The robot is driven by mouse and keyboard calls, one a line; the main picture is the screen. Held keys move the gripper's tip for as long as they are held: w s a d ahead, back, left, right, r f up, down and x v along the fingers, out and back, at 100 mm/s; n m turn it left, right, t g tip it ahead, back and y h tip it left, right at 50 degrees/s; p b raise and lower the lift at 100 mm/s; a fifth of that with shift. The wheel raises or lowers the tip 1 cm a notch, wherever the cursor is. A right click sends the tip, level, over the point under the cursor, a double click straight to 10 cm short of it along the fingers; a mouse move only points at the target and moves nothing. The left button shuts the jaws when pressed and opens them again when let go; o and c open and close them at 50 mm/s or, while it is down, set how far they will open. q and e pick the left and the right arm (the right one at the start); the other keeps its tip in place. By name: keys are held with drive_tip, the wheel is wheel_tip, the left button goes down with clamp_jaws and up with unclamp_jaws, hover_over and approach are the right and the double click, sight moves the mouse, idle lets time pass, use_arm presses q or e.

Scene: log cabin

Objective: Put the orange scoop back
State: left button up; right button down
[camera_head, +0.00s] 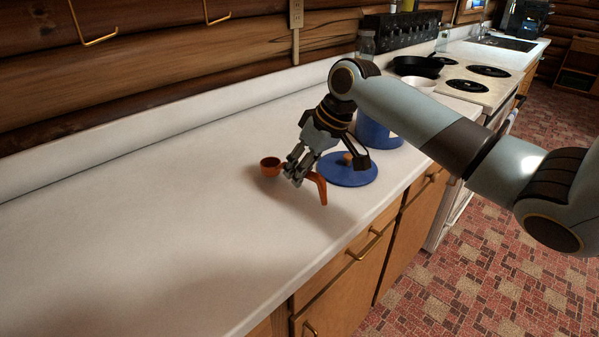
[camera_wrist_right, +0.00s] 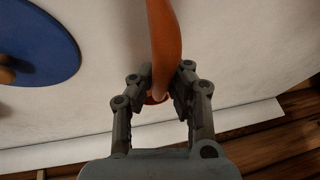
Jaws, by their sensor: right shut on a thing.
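The orange scoop (camera_head: 321,188) is in my right gripper (camera_head: 293,175), which is shut on its handle. Its small round bowl (camera_head: 270,166) points left, and the curved handle end hangs toward the counter's front edge. In the right wrist view the scoop's handle (camera_wrist_right: 164,45) runs between the fingers of the right gripper (camera_wrist_right: 165,92). I cannot tell whether the scoop touches the counter. A blue lid (camera_head: 346,171) with a wooden knob lies on the counter just right of the scoop. A blue canister (camera_head: 378,131) stands behind my right arm, partly hidden. My left gripper is not in view.
The white counter (camera_head: 120,230) is clear to the left. A white bowl (camera_head: 419,84), a black pan (camera_head: 418,66) and the stove (camera_head: 467,80) are at the back right. A glass jar (camera_head: 367,44) stands near the wall. Drawers with handles line the front.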

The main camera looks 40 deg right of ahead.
drive_tip(key=shift+f, duration=0.4)
drive_tip(key=shift+r, duration=0.1)
drive_tip(key=shift+f+b, duration=0.4)
drive_tip(key=shift+f, duration=0.35)
drive_tip(key=c, duration=1.3)
unclamp_jaws()
drive_tip(key=shift+o, duration=0.2)
drive_tip(key=v, duration=1.2)
